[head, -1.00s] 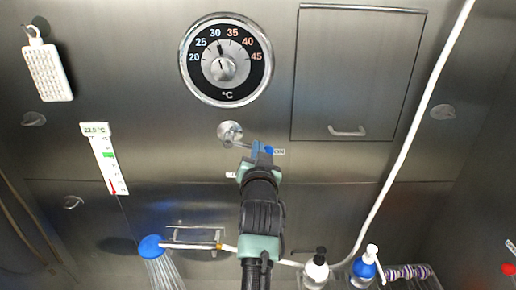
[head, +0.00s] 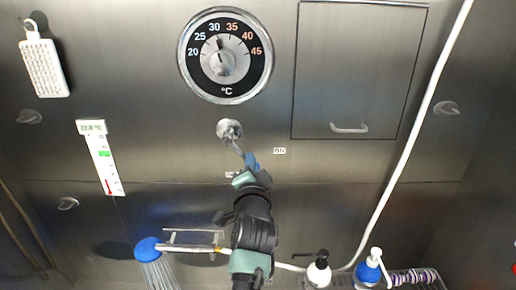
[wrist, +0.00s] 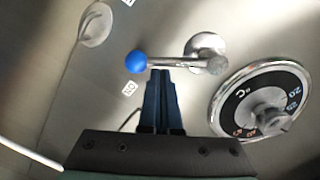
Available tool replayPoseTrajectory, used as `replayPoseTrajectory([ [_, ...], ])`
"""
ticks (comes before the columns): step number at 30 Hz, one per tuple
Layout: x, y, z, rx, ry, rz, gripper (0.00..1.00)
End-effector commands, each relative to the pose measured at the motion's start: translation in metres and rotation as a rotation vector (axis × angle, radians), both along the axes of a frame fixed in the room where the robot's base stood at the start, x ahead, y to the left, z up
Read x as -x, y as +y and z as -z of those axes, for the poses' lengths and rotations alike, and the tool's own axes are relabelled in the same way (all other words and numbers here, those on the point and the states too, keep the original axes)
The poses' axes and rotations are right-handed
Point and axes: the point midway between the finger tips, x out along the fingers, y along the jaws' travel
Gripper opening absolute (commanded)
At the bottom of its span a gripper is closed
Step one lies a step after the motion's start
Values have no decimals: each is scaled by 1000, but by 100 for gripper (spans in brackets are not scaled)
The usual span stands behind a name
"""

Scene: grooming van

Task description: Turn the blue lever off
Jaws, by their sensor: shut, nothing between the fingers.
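The lever has a blue ball knob (wrist: 136,62) on a silver rod (wrist: 175,63), which joins a round metal mount (wrist: 205,45) on the wall in the wrist view. In the head view the mount (head: 229,130) sits below the dial, and the rod slants down and slightly right. My gripper (wrist: 160,74) is shut and empty, its dark blue fingertips at the rod close beside the knob; contact is unclear. In the head view my gripper (head: 248,172) partly hides the lever's end. A label (head: 279,151) that appears to read OFF lies right of the lever. Another label (head: 232,174) lies lower left.
A temperature dial (head: 225,56) is above the lever. A blue shower head (head: 148,248) sprays water at lower left. A white hose (head: 412,140) runs down the right side. Pump bottles (head: 319,270) stand at lower right. A closed cabinet door (head: 360,70) is at upper right.

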Motion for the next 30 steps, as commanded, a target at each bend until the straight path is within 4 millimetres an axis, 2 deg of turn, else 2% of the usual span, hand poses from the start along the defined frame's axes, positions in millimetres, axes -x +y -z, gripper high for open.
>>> replayPoseTrajectory([
  [4, 0, 10, 9, -141, 3, -4, 0],
  [15, 0, 27, 20, -447, 3, -3, 0],
  [21, 0, 34, 23, -555, 2, -2, 0],
  [30, 0, 38, 24, -626, 1, -2, 0],
])
